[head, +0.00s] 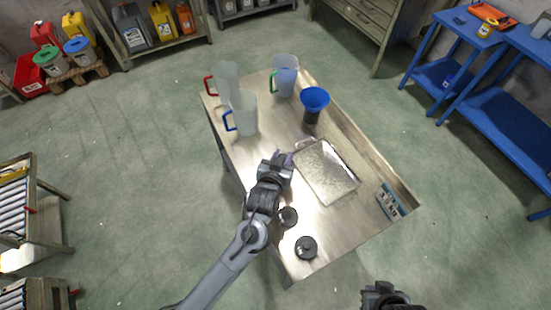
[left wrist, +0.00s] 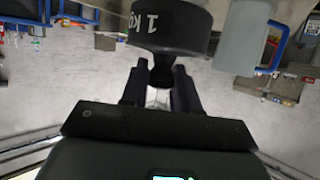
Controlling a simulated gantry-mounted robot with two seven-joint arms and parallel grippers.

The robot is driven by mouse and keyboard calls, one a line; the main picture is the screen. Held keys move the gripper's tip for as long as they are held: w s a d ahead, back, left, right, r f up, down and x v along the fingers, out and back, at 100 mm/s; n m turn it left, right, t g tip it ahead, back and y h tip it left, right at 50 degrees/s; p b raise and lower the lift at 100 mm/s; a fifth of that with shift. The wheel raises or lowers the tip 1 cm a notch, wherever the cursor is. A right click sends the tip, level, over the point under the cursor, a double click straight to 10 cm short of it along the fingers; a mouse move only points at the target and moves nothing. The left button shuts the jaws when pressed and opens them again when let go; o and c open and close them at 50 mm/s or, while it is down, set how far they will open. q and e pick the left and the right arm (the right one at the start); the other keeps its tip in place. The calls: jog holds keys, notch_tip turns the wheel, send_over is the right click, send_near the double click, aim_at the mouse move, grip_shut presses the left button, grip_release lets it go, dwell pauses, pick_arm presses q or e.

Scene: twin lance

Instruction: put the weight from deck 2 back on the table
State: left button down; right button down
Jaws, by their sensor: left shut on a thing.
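My left gripper (head: 281,160) is over the table (head: 240,160), at the left edge of the metal tray-like plate (head: 325,172). In the left wrist view it is shut on the narrow neck of a black weight (left wrist: 165,28) marked "1 kg". In the head view my gripper largely hides this weight. Two other dark round weights stand on the table's near part, one (head: 288,215) beside my left forearm and one (head: 306,247) near the front corner. I cannot read any deck label. My right gripper (head: 383,290) is at the bottom edge, away from the table, its fingers unclear.
Three translucent jugs, with red (head: 226,77), blue (head: 243,112) and green (head: 285,75) handles, stand at the table's far end beside a blue funnel (head: 314,100). A "3.0 kg" display (head: 390,201) is at the right edge. Bare tabletop shows right of the near weights.

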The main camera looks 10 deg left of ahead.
pick_arm(q)
jog(key=shift+w+a, duration=0.2)
jog(key=shift+w, duration=0.1)
jog(key=shift+w+a+f+b, duration=0.45)
jog(key=shift+w+a+f, duration=0.35)
jog(key=shift+a+f, duration=0.8)
jog(key=shift+w+a+f+b, duration=0.45)
jog(key=shift+w+a+f, duration=0.3)
jog(key=shift+a+f, duration=0.9)
jog(key=shift+w+a+f+b, duration=0.45)
jog(key=shift+w+a+f, duration=0.35)
jog(key=shift+a+f, duration=0.8)
jog(key=shift+f, duration=0.4)
jog(key=c, duration=1.3)
grip_release()
jog(key=shift+s+f, duration=0.1)
jog(key=shift+f, duration=0.25)
jog(key=o, duration=0.5)
jog(key=shift+c, duration=0.2)
